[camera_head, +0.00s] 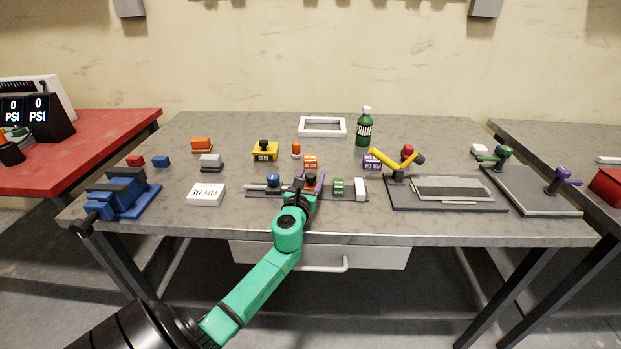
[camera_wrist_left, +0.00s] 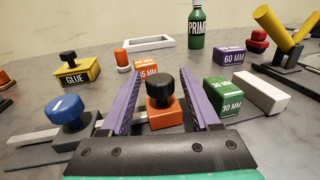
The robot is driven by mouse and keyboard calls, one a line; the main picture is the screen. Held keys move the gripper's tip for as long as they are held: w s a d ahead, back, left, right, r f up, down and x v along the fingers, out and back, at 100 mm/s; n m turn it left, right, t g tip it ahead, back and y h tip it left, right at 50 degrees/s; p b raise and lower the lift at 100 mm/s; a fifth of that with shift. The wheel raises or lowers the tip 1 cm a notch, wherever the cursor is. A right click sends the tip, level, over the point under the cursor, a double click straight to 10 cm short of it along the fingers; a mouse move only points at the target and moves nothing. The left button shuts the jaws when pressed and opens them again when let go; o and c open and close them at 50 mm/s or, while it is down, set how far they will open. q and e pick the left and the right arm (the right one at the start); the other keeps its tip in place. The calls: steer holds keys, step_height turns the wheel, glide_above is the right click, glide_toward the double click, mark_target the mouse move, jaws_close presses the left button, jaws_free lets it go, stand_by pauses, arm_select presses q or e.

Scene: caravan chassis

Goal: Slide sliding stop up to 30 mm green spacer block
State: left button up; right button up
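The sliding stop, an orange block with a black knob (camera_wrist_left: 162,113), sits on a grey rail; it also shows in the camera_head view (camera_head: 311,179), partly hidden by my gripper. My left gripper (camera_head: 308,180) has its two purple fingers (camera_wrist_left: 160,100) apart, one on each side of the stop, with small gaps visible between fingers and block. The 30 mm green spacer block (camera_head: 338,187) stands to the right of the stop, beyond the right finger; it also shows in the left wrist view (camera_wrist_left: 223,97). A white end block (camera_head: 361,189) stands at its right. My right gripper is not in view.
A blue knob (camera_head: 273,180) is on the rail's left part. Behind stand an orange 45 MM block (camera_head: 310,161), a purple 60 MM block (camera_head: 372,161), a yellow glue block (camera_head: 265,152) and a green PRIME bottle (camera_head: 365,128). A yellow-handled clamp (camera_head: 387,162) stands to the right.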

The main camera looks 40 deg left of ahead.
arm_select(q)
jaws_close()
steer(key=shift+f, duration=0.15)
stand_by(1.0)
